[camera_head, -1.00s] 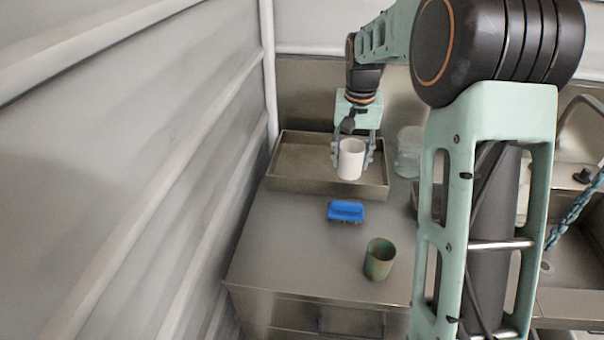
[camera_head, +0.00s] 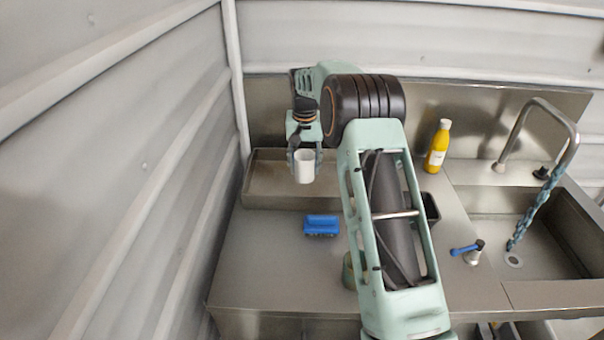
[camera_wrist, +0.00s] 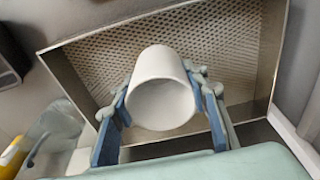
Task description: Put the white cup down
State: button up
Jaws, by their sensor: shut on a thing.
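The white cup (camera_head: 305,167) is held in my gripper (camera_head: 304,158), upright in the head view, in front of and over the metal tray (camera_head: 262,200). In the wrist view the cup (camera_wrist: 160,85) sits between the two blue-padded fingers of my gripper (camera_wrist: 162,98), which are shut on its sides. Its opening faces the wrist camera and it looks empty. The tray's perforated floor (camera_wrist: 225,45) shows behind the cup. I cannot tell how high the cup is above the tray.
A blue brush (camera_head: 321,225) lies on the steel counter in front of the tray. A green cup (camera_head: 348,272) is partly hidden behind my arm. A yellow bottle (camera_head: 437,147) stands at the back, left of the sink (camera_head: 550,235) and tap. The counter's front left is clear.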

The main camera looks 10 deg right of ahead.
aim_at(302, 168)
jog(key=shift+w+a+f+p, duration=0.1)
jog(key=shift+w+f+p, duration=0.1)
jog(key=shift+w+f, duration=0.6)
jog(key=shift+w+a+f+p, duration=0.1)
jog(key=shift+w+f+p, duration=0.1)
jog(key=shift+w+f, duration=0.55)
jog(key=shift+f, duration=1.75)
jog(key=shift+s, duration=0.1)
jog(key=shift+f, duration=0.15)
jog(key=o, duration=1.3)
jog(key=shift+c, duration=0.2)
jog(key=r, duration=0.4)
jog(key=s+r, duration=0.1)
jog(key=r, duration=0.3)
jog(key=r+b, duration=0.1)
jog(key=r, duration=0.3)
jog(key=shift+s+a+r, duration=0.1)
jog(key=shift+s+r, duration=0.05)
jog(key=shift+s, duration=0.05)
